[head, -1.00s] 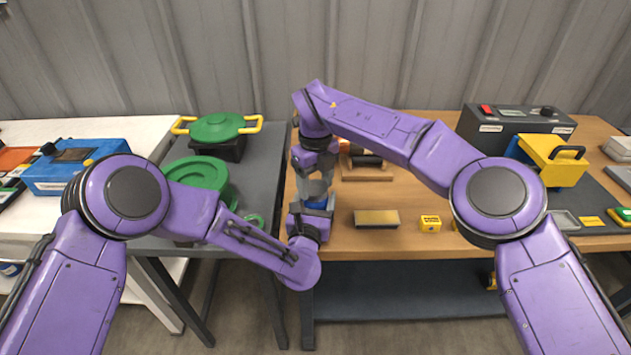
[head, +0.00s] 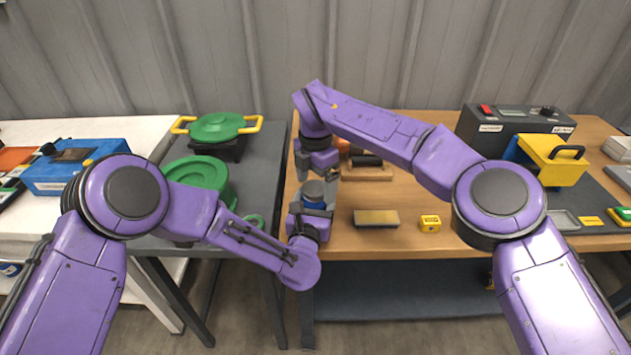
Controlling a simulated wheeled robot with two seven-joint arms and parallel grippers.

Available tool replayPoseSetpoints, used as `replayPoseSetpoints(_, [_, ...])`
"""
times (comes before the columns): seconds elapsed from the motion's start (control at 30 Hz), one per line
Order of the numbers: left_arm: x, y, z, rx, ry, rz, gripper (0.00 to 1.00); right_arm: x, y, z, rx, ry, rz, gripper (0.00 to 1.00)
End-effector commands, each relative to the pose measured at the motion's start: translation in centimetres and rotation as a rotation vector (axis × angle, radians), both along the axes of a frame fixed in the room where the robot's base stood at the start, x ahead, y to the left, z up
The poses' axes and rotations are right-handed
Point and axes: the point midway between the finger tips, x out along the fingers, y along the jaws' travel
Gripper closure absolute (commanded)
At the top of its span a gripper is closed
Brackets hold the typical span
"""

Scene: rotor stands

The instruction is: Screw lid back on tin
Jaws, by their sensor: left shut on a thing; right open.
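A small blue tin (head: 314,206) stands upright near the left edge of the wooden table. A grey lid (head: 313,188) sits on its top; whether the thread is fully engaged cannot be seen. My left gripper (head: 311,212) comes in from the front and is shut on the tin's body, with its fingers partly hidden. My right gripper (head: 317,173) points down from above, open, with its fingers spread to either side just above the lid and nothing held between them.
On the wooden table (head: 375,238) lie a brush-like block (head: 376,218) and a small yellow box (head: 430,223). Green round containers (head: 197,174) stand on the grey table at left. A yellow case (head: 553,160) stands at right.

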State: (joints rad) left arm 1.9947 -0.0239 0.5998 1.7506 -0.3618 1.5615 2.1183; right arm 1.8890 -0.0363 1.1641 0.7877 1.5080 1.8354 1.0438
Motion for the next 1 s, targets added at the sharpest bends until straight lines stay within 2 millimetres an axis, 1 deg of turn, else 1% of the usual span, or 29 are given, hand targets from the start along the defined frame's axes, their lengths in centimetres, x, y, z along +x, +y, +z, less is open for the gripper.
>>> replayPoseSetpoints(0.13, [0.0,0.0,0.0,0.0,0.001,-0.001,1.0,0.0,0.1,0.5,0.0,-0.001,0.001,0.08])
replayPoseSetpoints(0.23, [0.0,0.0,0.0,0.0,0.001,-0.001,1.0,0.0,0.1,1.9,0.001,-0.002,0.001,0.08])
replayPoseSetpoints(0.5, [0.0,0.0,0.0,0.0,0.001,-0.001,1.0,0.0,0.1,8.5,0.0,-0.004,-0.002,0.08])
replayPoseSetpoints(0.57, [0.0,0.0,0.0,0.0,0.001,-0.001,1.0,0.0,0.1,9.8,0.0,-0.004,-0.002,0.08])
replayPoseSetpoints(0.8, [0.0,0.0,0.0,0.0,0.0,-0.001,1.0,0.1,0.0,11.7,-0.001,0.0,-0.002,0.08])
replayPoseSetpoints(1.0, [0.0,0.0,0.0,0.0,0.0,0.0,1.0,0.0,0.0,12.0,0.0,0.0,0.0,0.08])
